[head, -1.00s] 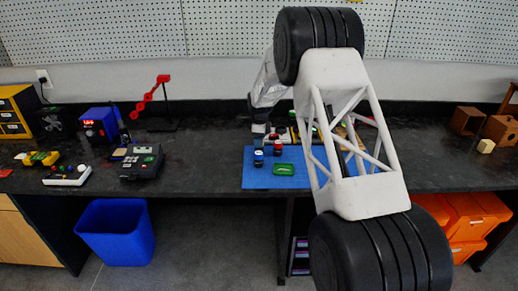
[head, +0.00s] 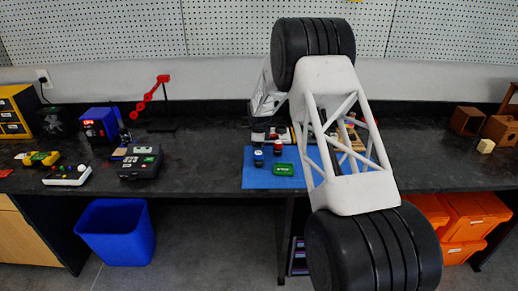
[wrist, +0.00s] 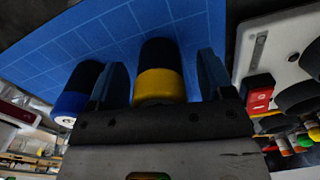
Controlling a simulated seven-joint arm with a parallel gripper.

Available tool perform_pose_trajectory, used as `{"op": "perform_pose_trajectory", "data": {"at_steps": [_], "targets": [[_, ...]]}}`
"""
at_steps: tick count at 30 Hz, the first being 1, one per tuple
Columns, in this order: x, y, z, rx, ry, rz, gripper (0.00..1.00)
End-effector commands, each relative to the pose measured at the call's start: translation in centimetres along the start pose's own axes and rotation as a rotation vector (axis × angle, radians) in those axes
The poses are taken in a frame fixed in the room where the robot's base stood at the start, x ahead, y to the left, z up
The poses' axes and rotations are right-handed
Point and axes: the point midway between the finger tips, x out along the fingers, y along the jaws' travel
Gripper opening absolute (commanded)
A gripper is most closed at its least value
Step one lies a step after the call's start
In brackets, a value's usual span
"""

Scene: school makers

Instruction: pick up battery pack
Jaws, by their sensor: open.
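My gripper shows in the wrist view (wrist: 163,85) with its two dark fingers apart, over the blue mat. A small green flat piece (head: 284,170) lies near the mat's front edge. I cannot tell for sure which thing is the battery pack. In the head view the gripper tips are largely hidden at the back of the mat.
The blue mat (head: 262,182) lies on the black bench. A white device (wrist: 285,50) with a red block (wrist: 259,92) is close right of my gripper. A black box (head: 140,163) and white controller (head: 67,175) are left.

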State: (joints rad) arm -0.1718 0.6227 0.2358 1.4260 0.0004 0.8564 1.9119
Motion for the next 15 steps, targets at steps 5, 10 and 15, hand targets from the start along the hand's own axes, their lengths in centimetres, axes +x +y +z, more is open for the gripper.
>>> {"op": "perform_pose_trajectory", "data": {"at_steps": [5,10,15], "targets": [[-0.01,0.00,0.00,0.000,0.000,0.000,0.53],[-0.01,-0.01,0.00,0.000,0.000,0.000,0.27],[-0.05,-0.02,0.00,0.000,0.000,-0.001,0.16]]}}
